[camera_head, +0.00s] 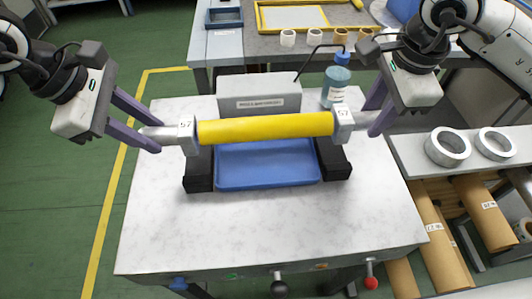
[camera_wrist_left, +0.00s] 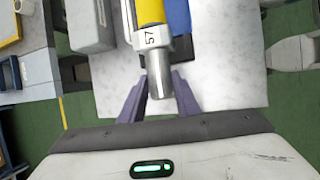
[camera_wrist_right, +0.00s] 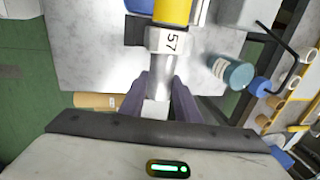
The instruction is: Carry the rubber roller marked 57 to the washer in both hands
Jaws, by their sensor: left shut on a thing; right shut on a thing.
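The yellow rubber roller (camera_head: 265,129) has grey metal ends and white blocks marked 57 near both ends. It lies level across the view, over the blue tray (camera_head: 268,184) and two black supports (camera_head: 199,171); I cannot tell whether it touches the supports. My left gripper (camera_head: 152,140) is shut on its left metal end, which also shows in the left wrist view (camera_wrist_left: 158,83). My right gripper (camera_head: 372,120) is shut on its right metal end, which also shows in the right wrist view (camera_wrist_right: 159,85). A grey box (camera_head: 259,97) with a label, too small to read, stands behind the roller.
A bottle with a blue cap (camera_head: 337,80) and a bent black rod stand behind the roller's right end. White rings (camera_head: 447,146) lie on a shelf at right, above brown rolls (camera_head: 484,205). The white tabletop's front (camera_head: 270,230) is clear. A workbench stands behind.

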